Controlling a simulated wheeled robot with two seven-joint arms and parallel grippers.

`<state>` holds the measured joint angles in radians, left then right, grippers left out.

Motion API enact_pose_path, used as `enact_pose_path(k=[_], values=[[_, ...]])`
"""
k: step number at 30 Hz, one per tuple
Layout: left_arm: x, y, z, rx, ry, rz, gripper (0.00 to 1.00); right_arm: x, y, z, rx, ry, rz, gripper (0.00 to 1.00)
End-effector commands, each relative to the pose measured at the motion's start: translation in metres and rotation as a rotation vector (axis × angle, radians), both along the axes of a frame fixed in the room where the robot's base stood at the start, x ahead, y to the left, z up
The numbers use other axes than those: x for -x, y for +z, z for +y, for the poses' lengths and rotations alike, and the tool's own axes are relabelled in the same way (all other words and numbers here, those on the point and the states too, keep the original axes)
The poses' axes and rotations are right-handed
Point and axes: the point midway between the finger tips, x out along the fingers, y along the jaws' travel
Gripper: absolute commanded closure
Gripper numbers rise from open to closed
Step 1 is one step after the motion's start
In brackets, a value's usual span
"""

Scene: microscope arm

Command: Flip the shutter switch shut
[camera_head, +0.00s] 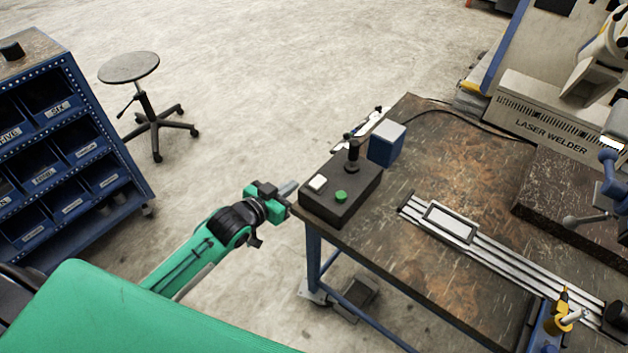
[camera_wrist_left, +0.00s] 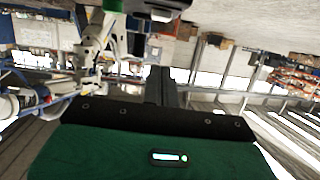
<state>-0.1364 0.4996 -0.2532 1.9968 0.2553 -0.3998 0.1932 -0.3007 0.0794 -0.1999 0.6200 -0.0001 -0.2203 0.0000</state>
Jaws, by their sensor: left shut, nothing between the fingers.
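A dark control box (camera_head: 340,212) sits at the near left corner of the workbench. On its top are a white square switch (camera_head: 317,183), a green button (camera_head: 341,196) and an upright black lever (camera_head: 352,157). I cannot tell which of these is the shutter switch, nor its position. My left gripper (camera_head: 289,188) is shut and empty, just left of the box; I cannot tell whether it touches it. In the left wrist view its dark fingers (camera_wrist_left: 161,88) are together at the centre. My right gripper is out of view.
The brown-topped workbench (camera_head: 440,170) also carries a blue-and-white block (camera_head: 386,144) behind the box and a metal rail (camera_head: 490,254). The laser welder (camera_head: 548,125) stands at the right. A stool (camera_head: 130,68) and a blue bin rack (camera_head: 70,150) stand left, with open floor between.

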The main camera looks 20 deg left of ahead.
Motion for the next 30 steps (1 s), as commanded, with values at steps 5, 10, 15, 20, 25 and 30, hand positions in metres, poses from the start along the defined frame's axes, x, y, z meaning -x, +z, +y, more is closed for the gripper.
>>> enact_pose_path(k=[5, 10, 15, 20, 25, 30], values=[[0.001, 0.012, -0.004, 0.007, -0.011, -0.017, 1.0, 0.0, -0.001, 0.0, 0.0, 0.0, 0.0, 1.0], [0.001, 0.012, -0.004, 0.006, -0.011, -0.016, 1.0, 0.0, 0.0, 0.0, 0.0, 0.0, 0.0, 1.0], [-0.003, 0.011, -0.005, 0.007, -0.01, -0.017, 1.0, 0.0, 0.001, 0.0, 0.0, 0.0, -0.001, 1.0], [-0.019, 0.009, -0.011, 0.007, -0.01, -0.018, 1.0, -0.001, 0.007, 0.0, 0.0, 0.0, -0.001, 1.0], [-0.046, 0.003, -0.021, 0.008, -0.01, -0.017, 1.0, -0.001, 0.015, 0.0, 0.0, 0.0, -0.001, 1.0], [-0.074, -0.005, -0.031, 0.007, -0.01, -0.017, 1.0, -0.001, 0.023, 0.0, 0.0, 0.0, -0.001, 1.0]])
